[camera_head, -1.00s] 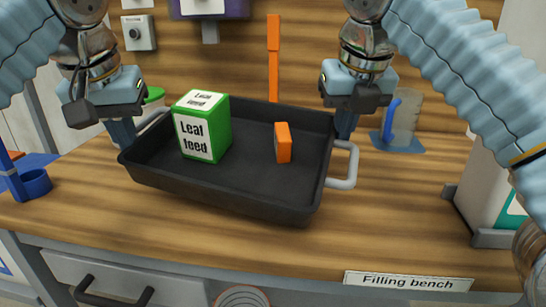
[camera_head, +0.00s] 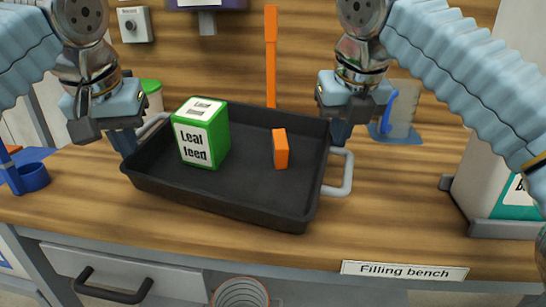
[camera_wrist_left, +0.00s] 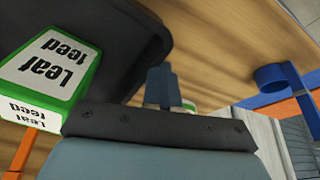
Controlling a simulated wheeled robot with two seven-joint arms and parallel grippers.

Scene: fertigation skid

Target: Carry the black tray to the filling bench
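The black tray (camera_head: 235,198) is over the wooden filling bench (camera_head: 395,225); whether its underside touches the bench is unclear. Its dark wall also shows in the left wrist view (camera_wrist_left: 150,45). My left gripper (camera_head: 124,142) is at its left grey handle, fingers close together on it. My right gripper (camera_head: 341,132) is at the far part of the right grey handle (camera_head: 348,175), likewise closed around it. The fingertips are partly hidden. A green and white Leaf feed box (camera_head: 203,135) and a small orange block (camera_head: 280,148) stand in the tray.
A label reading Filling bench (camera_head: 404,271) is on the front edge. A blue cup holder (camera_head: 32,177) is at left, a clear jug (camera_head: 402,108) behind right, and a white and teal container (camera_head: 495,195) at right. Bench surface in front of the tray is clear.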

